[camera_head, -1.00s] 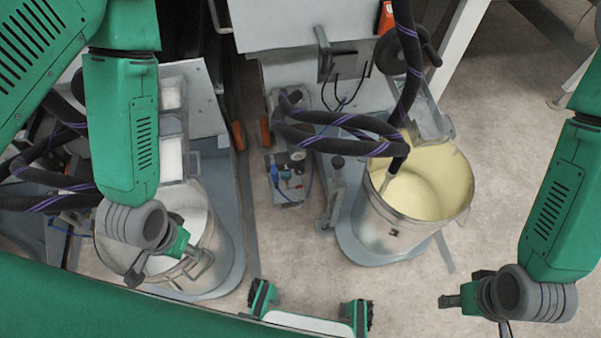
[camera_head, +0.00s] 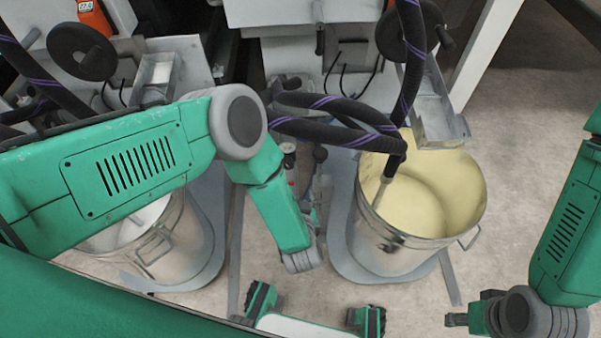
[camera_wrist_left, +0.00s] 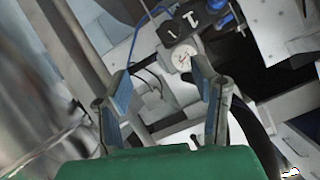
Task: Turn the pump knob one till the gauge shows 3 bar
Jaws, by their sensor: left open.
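The pump's small white gauge dial (camera_wrist_left: 183,57) shows in the left wrist view, just past my left fingertips; its reading is too blurred to tell. Metal T-shaped parts (camera_wrist_left: 192,18) sit above it on a dark block, and I cannot tell which is pump knob one. A blue handle (camera_wrist_left: 226,20) is beside them. My left gripper (camera_wrist_left: 162,82) is open and empty, short of the gauge. In the head view my left forearm hides this gripper and most of the pump. My right gripper (camera_head: 460,319) is at the lower right, away from the pump, its jaw gap unclear.
A bucket of yellow liquid (camera_head: 375,225) stands right of the pump. Another metal bucket (camera_head: 187,240) stands at left, partly behind my left arm. Black hoses (camera_head: 330,130) with purple stripes loop over the pump area. The floor at right is clear.

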